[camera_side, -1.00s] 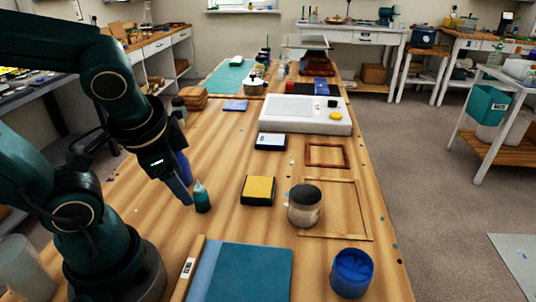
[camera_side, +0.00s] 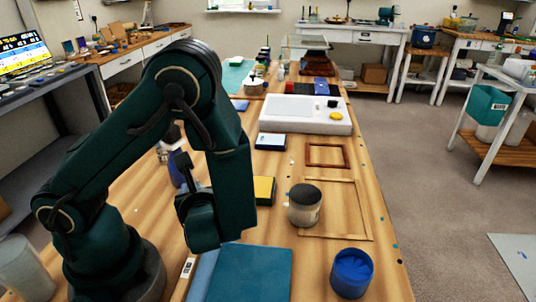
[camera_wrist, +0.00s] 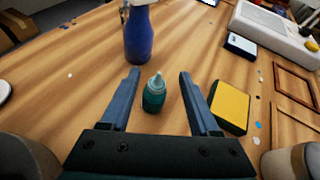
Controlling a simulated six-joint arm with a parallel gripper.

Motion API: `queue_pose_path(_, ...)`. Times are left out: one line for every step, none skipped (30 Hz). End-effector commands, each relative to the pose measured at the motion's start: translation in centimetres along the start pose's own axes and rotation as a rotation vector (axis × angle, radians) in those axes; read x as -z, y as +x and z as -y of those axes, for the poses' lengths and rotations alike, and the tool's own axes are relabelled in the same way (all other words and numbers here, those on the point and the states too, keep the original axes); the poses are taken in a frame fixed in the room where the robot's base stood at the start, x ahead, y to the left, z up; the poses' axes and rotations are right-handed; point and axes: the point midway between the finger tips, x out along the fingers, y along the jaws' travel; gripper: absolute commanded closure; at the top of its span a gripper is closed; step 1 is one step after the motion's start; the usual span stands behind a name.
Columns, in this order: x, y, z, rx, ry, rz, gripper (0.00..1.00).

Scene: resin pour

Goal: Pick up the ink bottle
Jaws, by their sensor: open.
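The ink bottle (camera_wrist: 154,95) is a small dark teal bottle with a pale pointed nozzle, upright on the wooden table in the wrist view. My gripper (camera_wrist: 158,74) is open, with its two blue-grey fingers on either side of the bottle's place in the picture and clear gaps to both. I cannot tell how far the fingers are above or short of the bottle. Nothing is held. In the side view my arm hides the bottle and the fingertips.
A blue spray bottle (camera_wrist: 138,36) stands just beyond the ink bottle. A yellow-topped block (camera_wrist: 230,105) lies close to the right finger. A grey-lidded jar (camera_side: 305,205), a blue cup (camera_side: 351,273) and a wooden frame (camera_side: 366,210) are on the table's right side. A teal mat (camera_side: 250,272) lies in front.

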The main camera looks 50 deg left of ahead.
Motion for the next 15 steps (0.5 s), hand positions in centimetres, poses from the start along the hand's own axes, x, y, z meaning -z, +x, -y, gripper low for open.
queue_pose_path(0.4,0.0,-0.2,0.006,0.038,0.009,0.38)
queue_pose_path(0.6,0.0,-0.2,0.008,0.052,0.012,0.38)
queue_pose_path(0.8,0.0,-0.3,0.011,0.069,0.017,0.38)
queue_pose_path(0.9,0.0,-0.4,0.013,0.078,0.019,0.38)
queue_pose_path(0.9,-0.1,-0.4,0.015,0.085,0.021,0.38)
queue_pose_path(1.0,0.0,-0.4,0.018,0.093,0.023,0.38)
queue_pose_path(1.0,0.0,-0.4,0.020,0.095,0.023,0.38)
queue_pose_path(1.0,0.1,-0.4,0.020,0.095,0.023,0.38)
queue_pose_path(1.0,0.4,-0.4,0.020,0.095,0.023,0.38)
queue_pose_path(1.0,0.7,-0.4,0.019,0.095,0.024,0.38)
queue_pose_path(1.0,1.0,-0.4,0.018,0.094,0.024,0.38)
queue_pose_path(1.0,1.4,-0.4,0.016,0.094,0.024,0.38)
queue_pose_path(1.0,1.8,-0.4,0.016,0.095,0.023,0.38)
queue_pose_path(1.0,2.2,-0.5,0.015,0.094,0.022,0.38)
queue_pose_path(1.0,2.6,-0.5,0.014,0.094,0.021,0.38)
